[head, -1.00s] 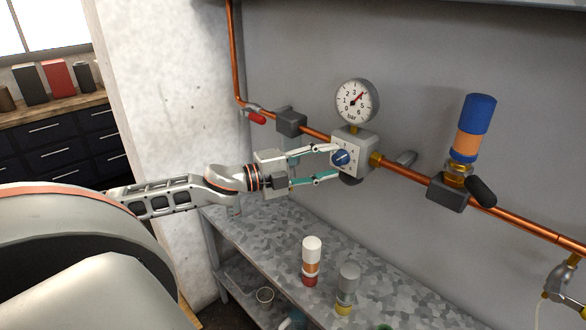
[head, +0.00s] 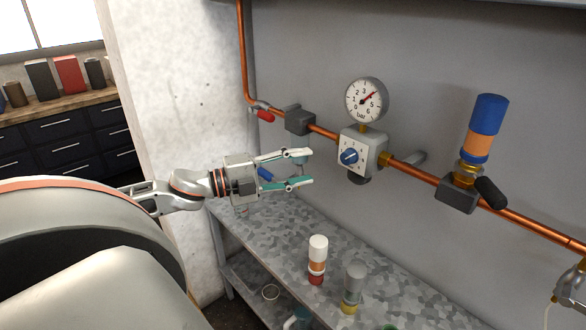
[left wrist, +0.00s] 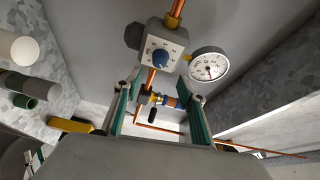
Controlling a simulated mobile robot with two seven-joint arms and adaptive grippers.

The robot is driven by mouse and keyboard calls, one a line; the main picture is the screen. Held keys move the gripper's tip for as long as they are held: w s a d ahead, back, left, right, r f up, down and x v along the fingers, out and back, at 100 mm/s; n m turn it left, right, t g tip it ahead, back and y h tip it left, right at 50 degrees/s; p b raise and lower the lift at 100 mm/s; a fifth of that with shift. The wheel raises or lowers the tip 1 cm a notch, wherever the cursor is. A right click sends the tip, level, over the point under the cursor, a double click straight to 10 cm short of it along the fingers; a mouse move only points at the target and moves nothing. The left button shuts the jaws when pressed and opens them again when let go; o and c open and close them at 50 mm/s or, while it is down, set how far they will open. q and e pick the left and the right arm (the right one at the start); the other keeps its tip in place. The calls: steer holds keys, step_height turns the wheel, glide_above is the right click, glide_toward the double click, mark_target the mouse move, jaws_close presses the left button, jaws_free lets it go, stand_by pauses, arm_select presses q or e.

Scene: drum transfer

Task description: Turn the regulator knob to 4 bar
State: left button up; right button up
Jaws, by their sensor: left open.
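The blue regulator knob (head: 349,156) sits on the front of a light grey regulator block (head: 372,150) on the copper pipe. My right gripper is not in view.
A red-handled valve (head: 264,115) and a grey clamp (head: 299,120) are on the pipe to the left. A blue and orange cylinder (head: 485,130) stands on the pipe at right. Below, a metal bench (head: 260,222) carries a white-topped bottle (head: 317,258) and a grey-topped one (head: 354,284).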

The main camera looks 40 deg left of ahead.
arm_select(q)
steer(key=shift+v, duration=0.8)
steer(key=s+a+f+n+y, duration=0.15)
steer(key=f+n, duration=0.25)
steer(key=f, duration=0.5)
steer(key=s+a+f+n+g+y, duration=0.1)
steer(key=s+f+n+y, duration=0.25)
steer(key=f, duration=0.45)
steer(key=s+a+f+n+y, duration=0.15)
steer(key=f+n, duration=0.25)
steer(key=f, duration=0.5)
steer(key=s+d+f+n+g, duration=0.2)
steer(key=s+d+f+n, duration=0.1)
steer(key=d+f, duration=0.6)
steer(key=s+d+f+n+g, duration=0.2)
steer(key=s+d+f, duration=0.3)
steer(key=d+f, duration=0.4)
steer(key=d+n, duration=0.1)
steer(key=d, duration=0.6)
steer(key=shift+d+f+g, duration=0.2)
steer(key=shift+d+g, duration=0.05)
steer(key=shift+g, duration=0.05)
steer(key=shift+s+a+n, duration=0.1)
steer(key=shift+n, duration=0.15)
steer(key=c, duration=0.4)
steer(key=shift+o, duration=0.2)
steer(key=shift+a+f, duration=0.1)
